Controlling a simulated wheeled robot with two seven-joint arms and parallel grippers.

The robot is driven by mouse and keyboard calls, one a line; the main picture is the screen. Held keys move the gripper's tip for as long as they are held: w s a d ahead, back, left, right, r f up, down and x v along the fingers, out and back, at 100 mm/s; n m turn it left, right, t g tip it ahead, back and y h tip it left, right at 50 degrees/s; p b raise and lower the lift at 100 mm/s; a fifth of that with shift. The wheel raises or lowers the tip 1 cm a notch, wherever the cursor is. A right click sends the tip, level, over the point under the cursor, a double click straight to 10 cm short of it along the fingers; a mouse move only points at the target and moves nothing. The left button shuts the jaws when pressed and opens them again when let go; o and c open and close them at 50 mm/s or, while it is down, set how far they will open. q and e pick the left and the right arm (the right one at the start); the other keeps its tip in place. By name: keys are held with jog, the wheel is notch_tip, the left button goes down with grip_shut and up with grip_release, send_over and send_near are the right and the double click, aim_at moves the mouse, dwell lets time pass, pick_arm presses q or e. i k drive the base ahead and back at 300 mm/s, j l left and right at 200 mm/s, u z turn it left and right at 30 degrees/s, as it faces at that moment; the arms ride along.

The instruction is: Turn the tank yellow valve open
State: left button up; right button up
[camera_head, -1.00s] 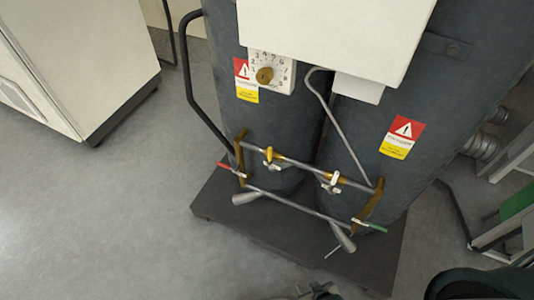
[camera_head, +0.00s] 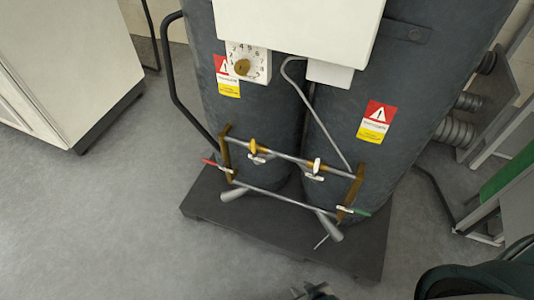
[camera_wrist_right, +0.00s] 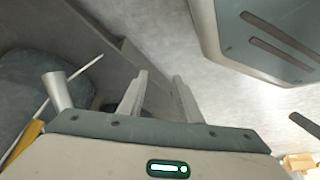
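The yellow valve handle (camera_head: 253,146) is on the upper pipe in front of the left dark tank (camera_head: 262,115), in the head view. My right gripper (camera_head: 315,291) shows only in part at the bottom edge of the head view, below the tank base and well apart from the valve. In the right wrist view, its two fingers (camera_wrist_right: 160,76) stand apart with nothing between them. The yellow valve cannot be made out in the wrist view. My left gripper is not in view.
The tanks stand on a dark base (camera_head: 270,235). A white cabinet (camera_head: 70,60) is at left. The floor between is clear.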

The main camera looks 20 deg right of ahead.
aim_at(255, 152)
jog(key=k, duration=0.45)
jog(key=z, duration=3.6)
jog(key=k+j, duration=0.65)
jog(key=j, duration=0.15)
jog(key=k+j, duration=0.65)
jog(key=j, duration=0.15)
jog(key=k+j, duration=1.3)
jog(key=j, duration=0.25)
jog(key=k+j, duration=0.65)
jog(key=j, duration=0.15)
